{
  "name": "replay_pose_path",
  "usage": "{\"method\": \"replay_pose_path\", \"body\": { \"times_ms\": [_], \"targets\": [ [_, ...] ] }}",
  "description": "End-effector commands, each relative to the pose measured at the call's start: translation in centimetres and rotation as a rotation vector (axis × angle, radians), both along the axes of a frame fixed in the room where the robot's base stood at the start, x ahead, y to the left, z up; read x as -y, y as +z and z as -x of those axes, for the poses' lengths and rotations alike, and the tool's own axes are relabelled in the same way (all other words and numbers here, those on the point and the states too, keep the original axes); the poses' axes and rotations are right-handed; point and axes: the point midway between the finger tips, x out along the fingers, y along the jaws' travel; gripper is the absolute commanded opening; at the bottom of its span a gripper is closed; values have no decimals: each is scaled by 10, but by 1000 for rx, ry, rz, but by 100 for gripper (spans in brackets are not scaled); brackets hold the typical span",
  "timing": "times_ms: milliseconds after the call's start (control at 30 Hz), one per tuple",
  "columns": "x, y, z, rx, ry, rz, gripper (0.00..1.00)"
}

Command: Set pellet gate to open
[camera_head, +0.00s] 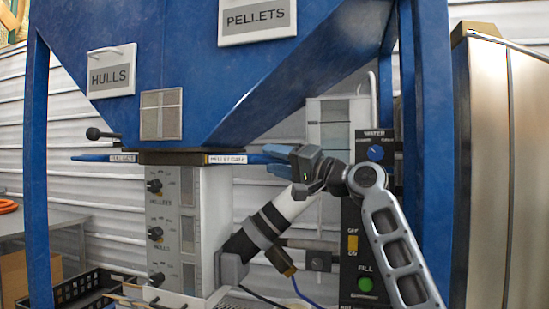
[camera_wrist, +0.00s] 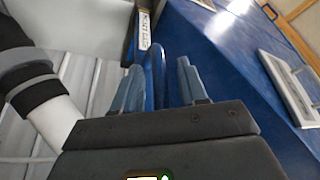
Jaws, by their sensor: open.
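The pellet gate (camera_head: 226,159) is a flat slide with a white label under the blue hopper, on its right side. Its blue handle (camera_head: 257,159) sticks out to the right; its label (camera_wrist: 143,30) shows in the wrist view. My gripper (camera_head: 274,157) is at the handle's right end, fingers pointing left. In the wrist view my gripper (camera_wrist: 160,66) has its two blue fingers apart, with the blue handle (camera_wrist: 154,67) between them, gaps showing on both sides. The fingers partly hide the handle's end in the head view.
The hulls gate (camera_head: 122,158) with its blue handle is on the left. Below stands a control panel (camera_head: 160,230) with black knobs. A white pipe with black bands (camera_head: 290,205) runs under my gripper. A water and fill panel (camera_head: 350,215) and blue post (camera_head: 434,120) are at right.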

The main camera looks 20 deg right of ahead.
Motion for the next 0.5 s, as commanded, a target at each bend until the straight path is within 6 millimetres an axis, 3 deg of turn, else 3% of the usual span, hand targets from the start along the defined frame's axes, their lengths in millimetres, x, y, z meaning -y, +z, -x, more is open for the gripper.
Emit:
{"method": "replay_pose_path", "body": {
  "times_ms": [333, 500],
  "targets": [
    [-3, 0, -4, -1, -1, 0, 42],
    [-3, 0, -4, 0, -1, 1, 27]
  ]
}}
